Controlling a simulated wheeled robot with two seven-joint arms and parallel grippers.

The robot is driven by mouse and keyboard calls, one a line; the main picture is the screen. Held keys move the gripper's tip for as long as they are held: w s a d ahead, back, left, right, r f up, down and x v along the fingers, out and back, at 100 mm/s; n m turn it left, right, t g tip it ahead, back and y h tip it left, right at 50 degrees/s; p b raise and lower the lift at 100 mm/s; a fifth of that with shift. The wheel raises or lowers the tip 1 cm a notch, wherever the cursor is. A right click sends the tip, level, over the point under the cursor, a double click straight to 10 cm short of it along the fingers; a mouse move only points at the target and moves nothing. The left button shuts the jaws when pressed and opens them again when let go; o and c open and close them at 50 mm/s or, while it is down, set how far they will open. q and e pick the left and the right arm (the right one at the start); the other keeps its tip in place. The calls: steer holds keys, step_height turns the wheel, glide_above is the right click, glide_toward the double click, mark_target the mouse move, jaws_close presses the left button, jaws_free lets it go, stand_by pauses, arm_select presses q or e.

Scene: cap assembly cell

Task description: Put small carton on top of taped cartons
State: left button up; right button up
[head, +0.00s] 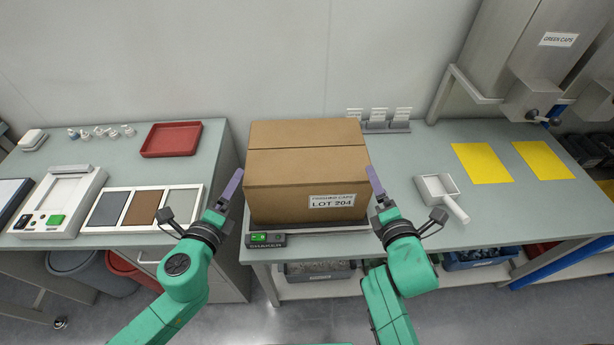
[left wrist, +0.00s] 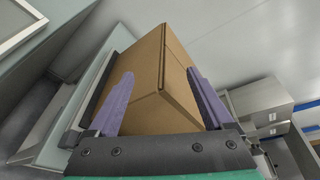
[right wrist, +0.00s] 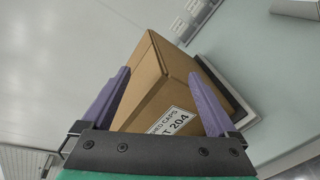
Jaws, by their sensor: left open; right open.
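A brown carton (head: 300,165) labelled "FINISHED CAPS LOT 204" sits on a dark scale platform on the bench. It also shows in the left wrist view (left wrist: 155,85) and in the right wrist view (right wrist: 150,90). My left gripper (head: 229,190) is open at the carton's left side, its fingers spread around the near left corner. My right gripper (head: 377,187) is open at the carton's right side, its fingers spread in front of the near right corner. I cannot tell whether either touches it. No taped carton stack and no second carton are in view.
The scale display (head: 265,239) is at the bench's front edge. A white scoop (head: 438,190) and yellow mats (head: 482,163) lie to the right. A red tray (head: 171,139) and a panel of coloured pads (head: 146,208) are on the left bench. A gap separates the benches.

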mark_target(369, 160)
arm_select(q)
steer(key=x, duration=1)
arm_select(e)
steer(key=w, duration=0.3)
steer(key=w+f, duration=0.1)
steer(key=w, duration=0.2)
steer(key=w+f, duration=0.1)
steer(key=w, duration=0.2)
steer(key=shift+w+a, duration=0.2)
steer(key=shift+w, duration=0.15)
arm_select(q)
steer(key=shift+s, duration=0.1)
steer(key=shift+s, duration=0.1)
arm_select(e)
steer(key=shift+s, duration=0.1)
